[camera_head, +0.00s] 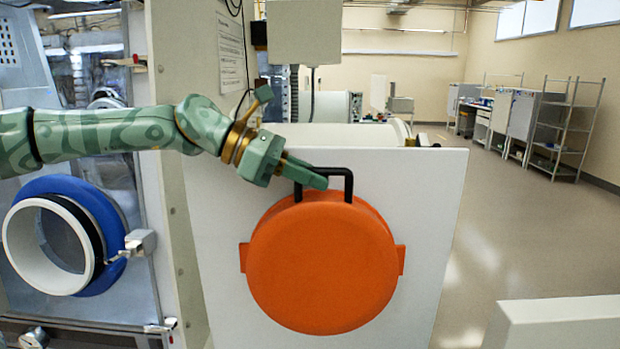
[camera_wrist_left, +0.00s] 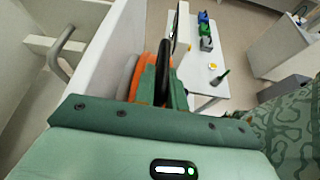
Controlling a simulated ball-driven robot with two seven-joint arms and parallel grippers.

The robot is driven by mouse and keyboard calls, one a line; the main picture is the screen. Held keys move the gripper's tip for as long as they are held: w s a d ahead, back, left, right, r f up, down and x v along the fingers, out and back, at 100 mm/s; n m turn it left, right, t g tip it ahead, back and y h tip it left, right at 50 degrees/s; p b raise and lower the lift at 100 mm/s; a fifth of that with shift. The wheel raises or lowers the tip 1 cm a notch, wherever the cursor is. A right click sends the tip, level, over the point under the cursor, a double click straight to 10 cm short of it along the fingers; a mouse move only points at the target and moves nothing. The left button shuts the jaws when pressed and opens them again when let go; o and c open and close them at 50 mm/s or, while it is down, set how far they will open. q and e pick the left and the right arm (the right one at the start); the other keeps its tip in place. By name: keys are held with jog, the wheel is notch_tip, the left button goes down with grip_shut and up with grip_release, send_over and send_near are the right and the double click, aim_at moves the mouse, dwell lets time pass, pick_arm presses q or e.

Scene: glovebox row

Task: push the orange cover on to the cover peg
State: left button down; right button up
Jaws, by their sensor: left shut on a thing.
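The orange cover (camera_head: 322,265) is a round disc with small side tabs and a black handle (camera_head: 348,186) at its top. It stands upright in front of a white panel (camera_head: 425,230). My left gripper (camera_head: 318,181) reaches in from the left and is shut on the handle. In the left wrist view the handle (camera_wrist_left: 162,68) stands between the green fingers, with the orange cover edge (camera_wrist_left: 152,62) beside it. A grey rounded part shows between cover and white panel there; I cannot tell whether they touch. No cover peg shows. My right gripper is out of view.
A glove port with a blue ring (camera_head: 103,230) and a white sleeve is at the left. A white block (camera_head: 560,325) stands at the lower right. Shelves (camera_head: 567,130) line the far right wall. The wrist view shows a white table (camera_wrist_left: 207,70) with small objects.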

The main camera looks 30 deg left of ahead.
pick_arm(q)
jog(key=shift+w+a+r, duration=0.15)
jog(key=c, duration=1.4)
grip_release()
jog(key=shift+o, duration=0.2)
jog(key=shift+a+r, duration=0.15)
jog(key=shift+r, duration=0.1)
jog(key=v, duration=1.5)
jog(key=shift+s+a+b, duration=0.2)
jog(key=shift+s+b, duration=0.25)
jog(key=shift+s, duration=0.1)
jog(key=shift+d+f, duration=0.1)
